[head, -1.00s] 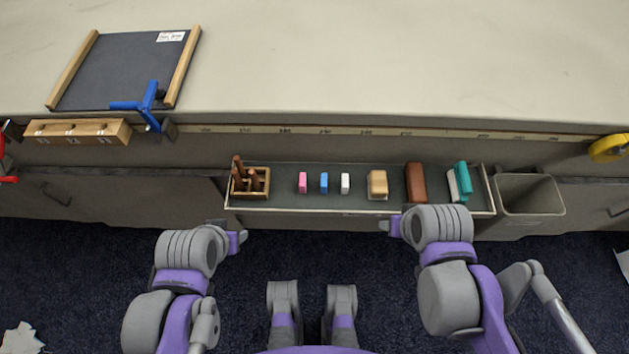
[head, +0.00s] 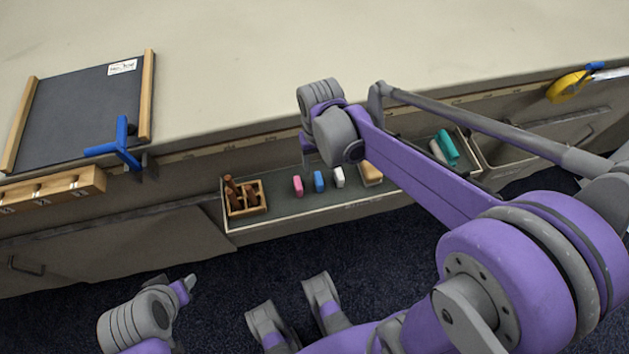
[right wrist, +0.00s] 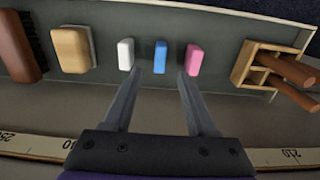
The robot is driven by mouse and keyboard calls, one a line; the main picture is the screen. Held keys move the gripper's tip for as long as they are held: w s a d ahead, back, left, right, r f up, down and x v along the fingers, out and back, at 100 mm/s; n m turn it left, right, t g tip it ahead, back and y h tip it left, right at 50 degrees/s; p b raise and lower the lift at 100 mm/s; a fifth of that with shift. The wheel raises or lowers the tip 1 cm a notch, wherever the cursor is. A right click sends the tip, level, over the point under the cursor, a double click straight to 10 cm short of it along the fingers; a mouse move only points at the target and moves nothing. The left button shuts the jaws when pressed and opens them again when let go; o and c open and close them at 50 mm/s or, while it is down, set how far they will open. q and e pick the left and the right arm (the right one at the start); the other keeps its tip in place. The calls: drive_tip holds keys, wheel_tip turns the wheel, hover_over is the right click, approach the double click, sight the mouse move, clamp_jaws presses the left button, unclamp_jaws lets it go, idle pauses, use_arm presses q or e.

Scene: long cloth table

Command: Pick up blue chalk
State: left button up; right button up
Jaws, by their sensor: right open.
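The blue chalk (head: 319,181) lies in the dark tray on the table's side, between a pink chalk (head: 297,186) and a white chalk (head: 339,177). In the right wrist view the blue chalk (right wrist: 161,55) is ahead of the fingertips and in line with the gap between them. My right gripper (right wrist: 160,76) is open and empty, and does not touch the chalk. In the head view my right gripper (head: 310,160) is by the tray's table side, mostly hidden by its own wrist. My left gripper (head: 190,283) is low at the left, away from the tray; its jaw opening is unclear.
The tray (head: 290,212) also holds a wooden box with brown sticks (head: 243,197), a tan block (head: 371,173) and a teal piece (head: 446,148). A bin (head: 510,160) adjoins it at right. A blue clamp (head: 122,147) sticks out at the table edge.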

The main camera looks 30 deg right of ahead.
sight(319, 178)
drive_tip(key=f+b, duration=0.2)
drive_tip(key=f, duration=0.5)
drive_tip(key=shift+s, duration=0.2)
clamp_jaws()
